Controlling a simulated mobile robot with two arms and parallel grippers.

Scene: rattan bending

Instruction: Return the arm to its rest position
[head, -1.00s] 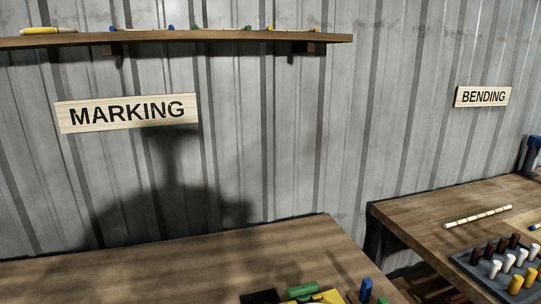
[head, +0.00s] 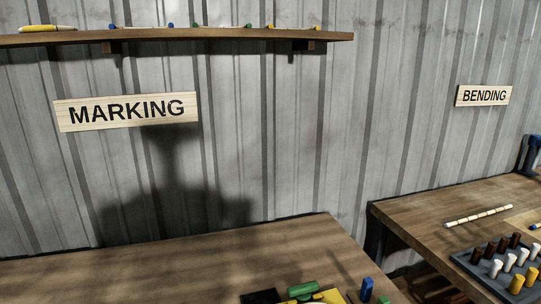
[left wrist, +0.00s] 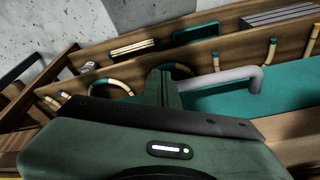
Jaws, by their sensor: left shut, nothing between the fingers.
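My left gripper (left wrist: 161,88) shows in the left wrist view, with its dark green body filling the lower part of the picture. Its fingers are shut with nothing held between them. They point toward a wooden rack (left wrist: 205,50) with a teal-lined surface (left wrist: 225,100). Neither gripper shows in the head view. My right gripper is in no view.
In the head view, a wooden table (head: 180,266) stands below the MARKING sign (head: 126,111), with coloured pieces at its front right. Another table (head: 410,212) at the right holds a peg tray (head: 468,262) and a pale segmented stick (head: 478,216). A shelf (head: 200,36) hangs above.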

